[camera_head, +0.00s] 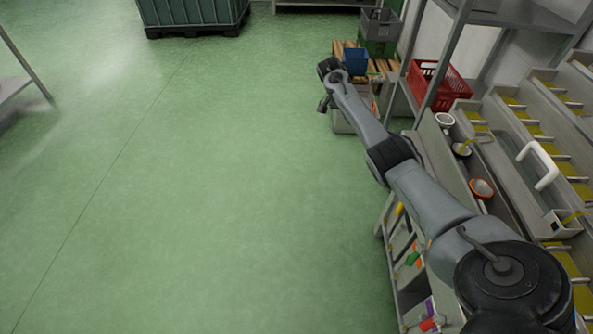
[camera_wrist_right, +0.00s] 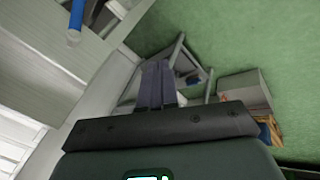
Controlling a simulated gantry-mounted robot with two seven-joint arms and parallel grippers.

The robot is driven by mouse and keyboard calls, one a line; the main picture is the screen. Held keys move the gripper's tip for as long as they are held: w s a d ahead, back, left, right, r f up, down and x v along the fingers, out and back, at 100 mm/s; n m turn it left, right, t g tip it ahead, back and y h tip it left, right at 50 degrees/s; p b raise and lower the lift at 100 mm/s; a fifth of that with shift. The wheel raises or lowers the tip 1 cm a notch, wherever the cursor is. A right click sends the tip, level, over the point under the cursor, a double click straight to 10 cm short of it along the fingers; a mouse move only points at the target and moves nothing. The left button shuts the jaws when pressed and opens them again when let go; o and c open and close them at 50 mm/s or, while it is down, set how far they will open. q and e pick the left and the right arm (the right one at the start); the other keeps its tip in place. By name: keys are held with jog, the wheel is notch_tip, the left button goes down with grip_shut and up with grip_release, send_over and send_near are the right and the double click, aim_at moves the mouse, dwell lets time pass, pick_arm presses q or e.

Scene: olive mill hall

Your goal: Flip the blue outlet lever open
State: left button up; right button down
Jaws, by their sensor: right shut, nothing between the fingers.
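A blue bar (camera_wrist_right: 77,14) with a pale end shows at the top left of the right wrist view, against a light grey surface. It looks like the blue outlet lever, but its mount and its position are cut off by the frame. I cannot make out the lever in the head view. My right gripper (camera_wrist_right: 155,84) is shut and empty, its fingers together, and the blue bar is apart from it, up and to the left. In the head view my right arm reaches in from the lower right, with the gripper (camera_head: 324,103) small at its far end. My left gripper is not in view.
Metal troughs with yellow strips (camera_head: 540,130) and a white handle (camera_head: 537,165) line the right side. A red crate (camera_head: 440,82), a blue bin (camera_head: 355,60) and a grey crate (camera_head: 380,23) stand at the back right. Open green floor (camera_head: 200,190) fills the left and middle.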

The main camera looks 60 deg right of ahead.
jog(key=w+a+f+n+t+h+p, duration=0.25)
jog(key=w+a+n+p, duration=0.35)
jog(key=a, duration=0.6)
jog(key=s+a+f+n+t+p, duration=0.1)
jog(key=a+f+n+p, duration=0.1)
jog(key=a, duration=0.6)
jog(key=s+a+f+n+p, duration=0.1)
jog(key=a+f+n+p, duration=0.1)
jog(key=a+n, duration=0.3)
jog(key=shift+s+a+t, duration=0.15)
jog(key=shift+a+t, duration=0.2)
jog(key=shift+a, duration=1.1)
jog(key=shift+s+p, duration=0.1)
jog(key=shift+p, duration=0.2)
